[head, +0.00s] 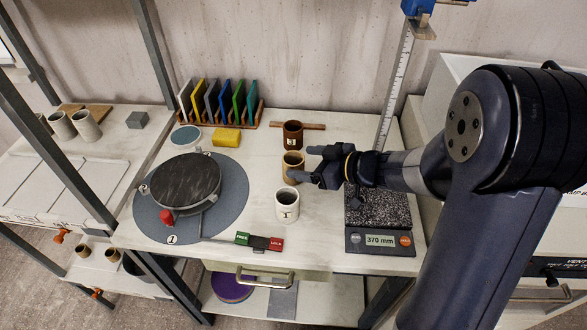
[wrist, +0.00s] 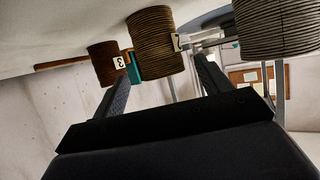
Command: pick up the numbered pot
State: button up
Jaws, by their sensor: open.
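Three numbered pots stand in a row on the bench. The dark red-brown pot (head: 292,135), tagged 3, is at the back. The tan pot (head: 290,172), tagged 2, is in the middle. The white pot (head: 287,206), tagged 1, is in front. My open gripper (head: 304,164) reaches in from the right with its fingertips at the tan pot, partly covering it. In the wrist view the tan pot (wrist: 155,45) appears between the fingertips; contact cannot be told. The brown pot (wrist: 103,66) is left there, and another ribbed pot (wrist: 275,27) is right.
A grey turntable (head: 228,205) with a dark round slab stands left of the pots, with a green-red lever (head: 258,241) in front. A yellow block (head: 227,137) and a rack of coloured plates (head: 212,104) are behind.

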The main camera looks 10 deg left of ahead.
aim_at(286, 158)
jog(key=shift+w+a+f, duration=0.1)
jog(key=shift+w+a, duration=0.05)
jog(key=shift+a, duration=0.45)
jog(key=x, duration=0.4)
jog(key=shift+w+a, duration=0.1)
jog(key=shift+a, duration=0.15)
jog(key=c, duration=1.1)
